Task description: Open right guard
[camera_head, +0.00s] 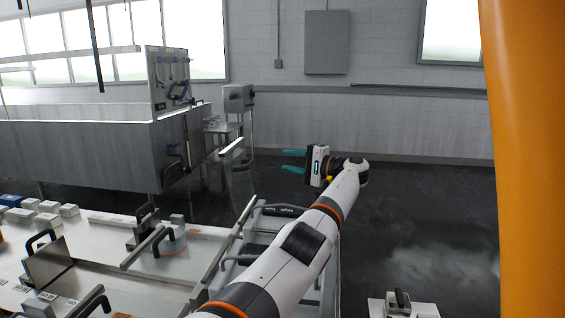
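My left gripper (293,161) is at the end of the white arm that crosses the middle of the view. Its two teal fingers point left and are apart, with nothing between them. It is over the dark floor, beyond the press frame. A metal frame with rails (226,252) stands at the right end of the white-topped table, partly hidden behind my arm. A dark handle (237,260) shows on it. I cannot tell for sure which part is the right guard. My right gripper is not in view.
The white-topped table (100,225) at lower left carries metal plates, dark handles and several small blocks. A long steel vat (80,155) stands behind it. A white unit with a handle (402,306) is at the bottom right. Dark floor (420,215) lies open right of my arm.

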